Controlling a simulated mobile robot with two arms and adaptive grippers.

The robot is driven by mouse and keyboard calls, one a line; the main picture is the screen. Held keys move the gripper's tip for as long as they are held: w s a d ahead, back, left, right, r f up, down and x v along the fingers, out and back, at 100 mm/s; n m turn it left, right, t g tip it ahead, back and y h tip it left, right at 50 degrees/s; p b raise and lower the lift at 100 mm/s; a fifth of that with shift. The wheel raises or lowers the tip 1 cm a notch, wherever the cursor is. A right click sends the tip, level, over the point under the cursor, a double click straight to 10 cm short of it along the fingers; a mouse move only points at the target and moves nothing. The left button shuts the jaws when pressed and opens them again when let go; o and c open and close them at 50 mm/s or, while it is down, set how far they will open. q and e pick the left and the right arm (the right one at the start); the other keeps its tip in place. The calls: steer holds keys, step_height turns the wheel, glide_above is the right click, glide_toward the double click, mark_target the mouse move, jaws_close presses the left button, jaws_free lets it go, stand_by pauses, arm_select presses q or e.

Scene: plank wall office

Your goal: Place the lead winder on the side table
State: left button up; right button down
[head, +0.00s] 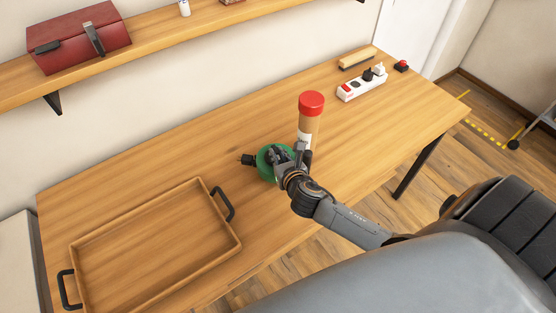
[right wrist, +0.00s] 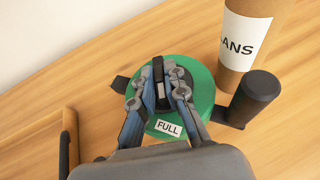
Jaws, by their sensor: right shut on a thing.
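The lead winder (head: 264,168) is a green round reel with black parts, on or just above the wooden desk (head: 150,180). In the right wrist view the green winder (right wrist: 204,88) shows a "FULL" label and a black upright handle at its right. My right gripper (head: 279,155) comes from above and is shut on the winder's middle; its fingers (right wrist: 160,85) hide the hub. I cannot tell whether the winder touches the desk. My left gripper is out of view. I cannot tell which furniture is the side table; a pale cabinet-like piece (head: 17,265) shows at the left edge.
A brown tube with red cap (head: 311,104) stands close behind the gripper. A wooden tray (head: 215,259) with black handles lies at front left. A power strip (head: 361,87), brush (head: 357,58) and red-topped item (head: 401,66) sit at the far right. A black chair (head: 505,220) stands right.

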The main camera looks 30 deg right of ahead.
steer(key=f, duration=0.3)
steer(key=shift+w+d+f, duration=0.15)
steer(key=shift+w, duration=0.15)
steer(key=shift+f, duration=0.1)
steer(key=shift+f, duration=0.2)
steer(key=c, duration=1.4)
jaws_free()
steer(key=shift+s, duration=0.1)
